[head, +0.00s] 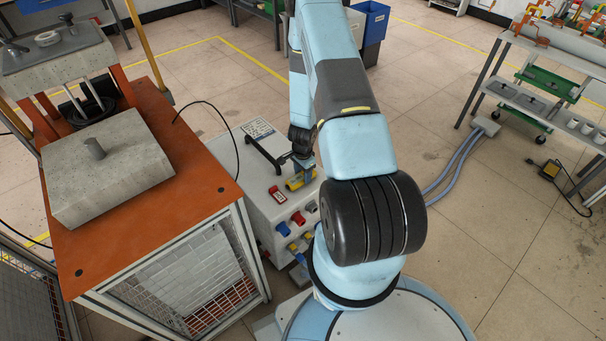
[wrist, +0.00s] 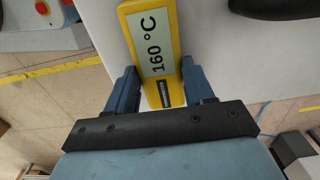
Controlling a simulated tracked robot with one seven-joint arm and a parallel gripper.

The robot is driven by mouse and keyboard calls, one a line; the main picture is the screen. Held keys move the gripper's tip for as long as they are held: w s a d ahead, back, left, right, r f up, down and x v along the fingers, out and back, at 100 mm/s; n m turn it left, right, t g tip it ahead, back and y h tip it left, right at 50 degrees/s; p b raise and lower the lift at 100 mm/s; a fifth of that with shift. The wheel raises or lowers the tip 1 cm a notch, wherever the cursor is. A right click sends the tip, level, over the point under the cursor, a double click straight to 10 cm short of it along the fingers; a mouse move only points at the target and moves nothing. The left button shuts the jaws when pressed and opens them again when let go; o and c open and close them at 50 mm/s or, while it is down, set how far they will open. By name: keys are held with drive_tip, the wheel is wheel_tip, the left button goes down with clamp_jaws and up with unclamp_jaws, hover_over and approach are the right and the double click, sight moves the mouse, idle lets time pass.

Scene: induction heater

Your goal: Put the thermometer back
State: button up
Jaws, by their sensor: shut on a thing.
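The thermometer (wrist: 152,50) is a flat yellow unit with a grey display reading 160 °C. In the wrist view it sits between the two blue fingers of my gripper (wrist: 158,78), which is shut on it. In the head view the yellow thermometer (head: 294,183) shows at the front right of the white induction heater's top (head: 262,200), with my gripper (head: 305,172) at it. I cannot tell whether it touches the heater top. My arm hides part of the heater's right side.
A black handle (head: 265,150) stands on the heater beside my gripper. An orange-topped bench (head: 185,190) with a concrete-like block (head: 108,172) stands left. A shelf cart (head: 535,100) stands right. Floor between is mostly open, crossed by grey hoses (head: 450,170).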

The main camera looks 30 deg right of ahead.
drive_tip(key=shift+f, duration=0.25)
drive_tip(key=o, duration=1.1)
drive_tip(key=shift+o, duration=0.2)
